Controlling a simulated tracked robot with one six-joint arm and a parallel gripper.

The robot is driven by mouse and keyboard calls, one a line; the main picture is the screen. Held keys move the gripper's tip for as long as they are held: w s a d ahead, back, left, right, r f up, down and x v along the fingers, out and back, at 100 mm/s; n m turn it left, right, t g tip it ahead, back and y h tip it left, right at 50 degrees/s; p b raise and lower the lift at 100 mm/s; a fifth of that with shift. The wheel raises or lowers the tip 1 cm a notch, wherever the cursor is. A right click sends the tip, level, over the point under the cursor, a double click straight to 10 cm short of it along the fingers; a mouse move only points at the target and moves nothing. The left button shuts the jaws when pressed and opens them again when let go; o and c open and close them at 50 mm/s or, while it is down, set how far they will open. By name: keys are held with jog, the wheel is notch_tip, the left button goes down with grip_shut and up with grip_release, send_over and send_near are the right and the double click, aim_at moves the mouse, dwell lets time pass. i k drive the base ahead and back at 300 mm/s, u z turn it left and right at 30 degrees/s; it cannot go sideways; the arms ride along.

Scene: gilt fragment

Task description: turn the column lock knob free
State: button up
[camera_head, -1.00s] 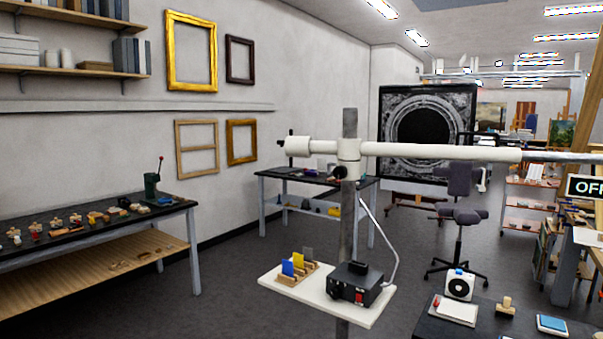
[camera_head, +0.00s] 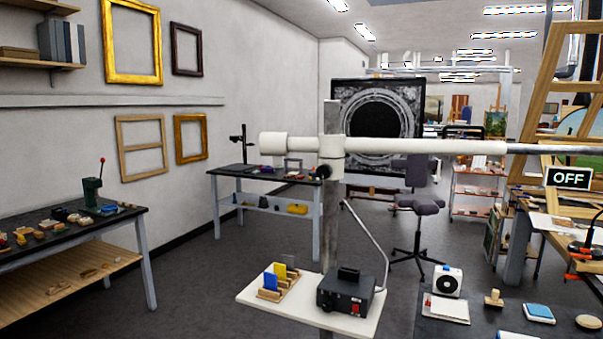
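A grey upright column (camera_head: 331,225) stands in the middle of the view. A white collar (camera_head: 332,157) sits around it and carries a long white horizontal boom (camera_head: 420,146) that runs to the right. A small dark round knob (camera_head: 323,172) shows at the lower left of the collar and looks like the column lock knob. Its turned position cannot be told at this size. My gripper is not in view, and nothing is seen touching the knob.
A white shelf (camera_head: 254,299) on the column carries a black box (camera_head: 345,293) and coloured cards in a wooden holder. Workbenches stand at left (camera_head: 120,226) and behind (camera_head: 240,176). A dark table (camera_head: 420,328) is at the lower right. Grey floor lies between.

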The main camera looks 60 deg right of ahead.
aim_at(324, 172)
jog(key=z, duration=0.25)
jog(key=i, duration=1.4)
jog(key=z, duration=1.15)
jog(key=i, duration=0.65)
jog(key=z, duration=0.4)
